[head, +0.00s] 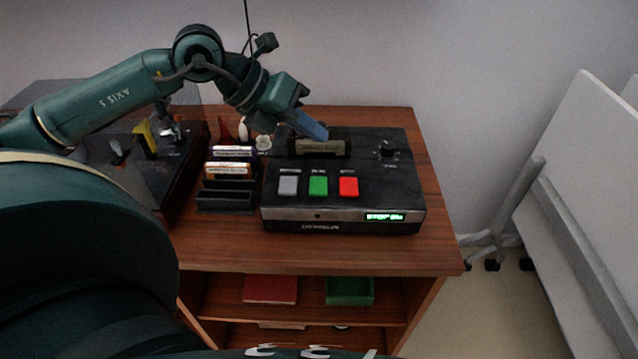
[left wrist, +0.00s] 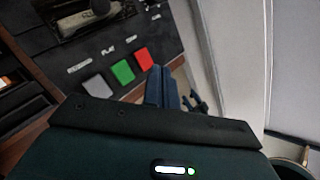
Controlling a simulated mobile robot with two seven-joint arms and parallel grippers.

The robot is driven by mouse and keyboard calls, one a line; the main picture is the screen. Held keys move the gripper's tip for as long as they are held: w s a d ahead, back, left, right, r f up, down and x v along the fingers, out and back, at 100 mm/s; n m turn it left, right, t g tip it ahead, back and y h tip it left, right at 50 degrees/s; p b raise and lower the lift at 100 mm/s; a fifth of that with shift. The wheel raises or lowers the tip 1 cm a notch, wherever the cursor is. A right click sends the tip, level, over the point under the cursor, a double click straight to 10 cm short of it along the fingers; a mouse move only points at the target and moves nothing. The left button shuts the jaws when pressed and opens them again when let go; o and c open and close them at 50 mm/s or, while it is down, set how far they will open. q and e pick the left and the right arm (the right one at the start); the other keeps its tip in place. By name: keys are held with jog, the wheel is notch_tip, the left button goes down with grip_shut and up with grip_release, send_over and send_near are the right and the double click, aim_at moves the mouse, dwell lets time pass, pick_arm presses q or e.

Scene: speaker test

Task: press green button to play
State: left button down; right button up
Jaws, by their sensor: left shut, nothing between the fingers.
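A black tape player (head: 400,185) stands on the wooden cabinet. Its front row has a grey button (head: 288,187), a green button (head: 318,186) and a red button (head: 349,187). The green button also shows in the left wrist view (left wrist: 123,71), between the grey and the red one. A cassette (head: 320,147) sits in the player's slot. A lit green display (head: 384,217) seems to read "STOP". My left gripper (head: 318,133) is shut and empty, above the back of the player near the cassette, apart from the buttons. My right gripper is not in view.
A rack (head: 226,199) with cassettes stands left of the player. A turntable (head: 135,165) with a clear lid is further left. Small red and white items stand behind the rack. A red box (head: 270,289) and a green tray (head: 350,290) are on the shelf below.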

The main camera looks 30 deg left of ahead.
pick_arm(q)
jog(key=b, duration=0.3)
send_over(312, 186)
notch_tip(312, 186, down, 5)
jog(key=shift+f, duration=0.1)
notch_tip(312, 186, down, 2)
jog(key=shift+f+b, duration=0.1)
jog(key=shift+b, duration=0.75)
jog(key=shift+f+b, duration=0.5)
jog(key=shift+b, duration=0.05)
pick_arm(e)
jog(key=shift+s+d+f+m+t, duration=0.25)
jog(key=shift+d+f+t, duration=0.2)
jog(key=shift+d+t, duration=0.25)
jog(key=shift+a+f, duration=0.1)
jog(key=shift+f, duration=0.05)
pick_arm(q)
jog(key=shift+f+b, duration=0.4)
jog(key=shift+b, duration=0.15)
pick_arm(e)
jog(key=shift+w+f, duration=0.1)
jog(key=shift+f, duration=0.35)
